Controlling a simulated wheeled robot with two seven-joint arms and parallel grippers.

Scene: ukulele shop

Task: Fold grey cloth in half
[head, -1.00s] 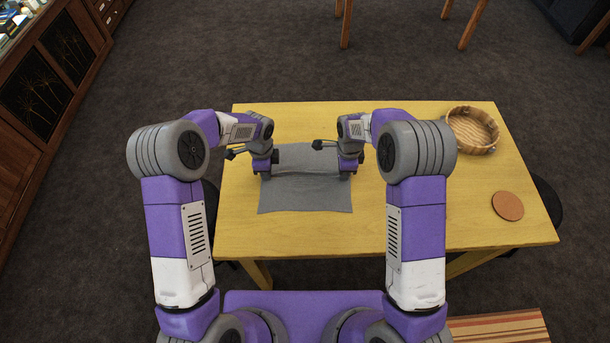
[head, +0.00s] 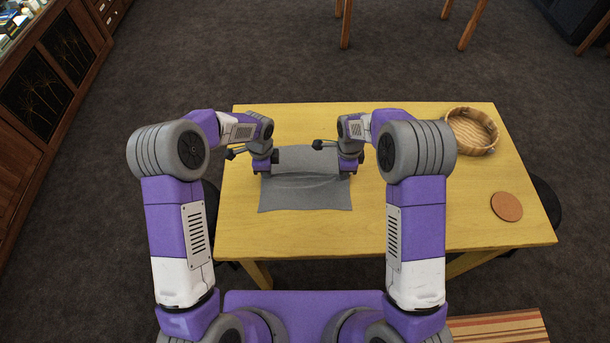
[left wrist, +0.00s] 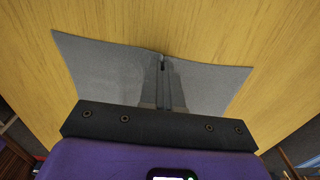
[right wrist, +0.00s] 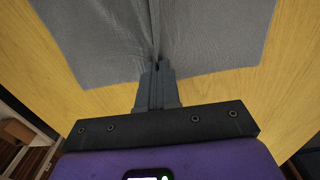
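The grey cloth (head: 305,198) lies on the yellow table, with a raised crease running across its middle between my grippers. My left gripper (head: 266,172) is at the cloth's left edge and my right gripper (head: 345,172) at its right edge. In the left wrist view the fingers (left wrist: 163,66) are together with cloth (left wrist: 110,68) pinched between them. In the right wrist view the fingers (right wrist: 157,70) are also together on the cloth (right wrist: 215,45), and a fold runs away from their tips. The arms hide parts of the cloth's side edges.
The yellow table (head: 420,215) is clear around the cloth. A round wooden basket (head: 470,131) stands at the back right, and a round brown coaster (head: 507,206) lies near the right edge. Dark stools show partly beside the table.

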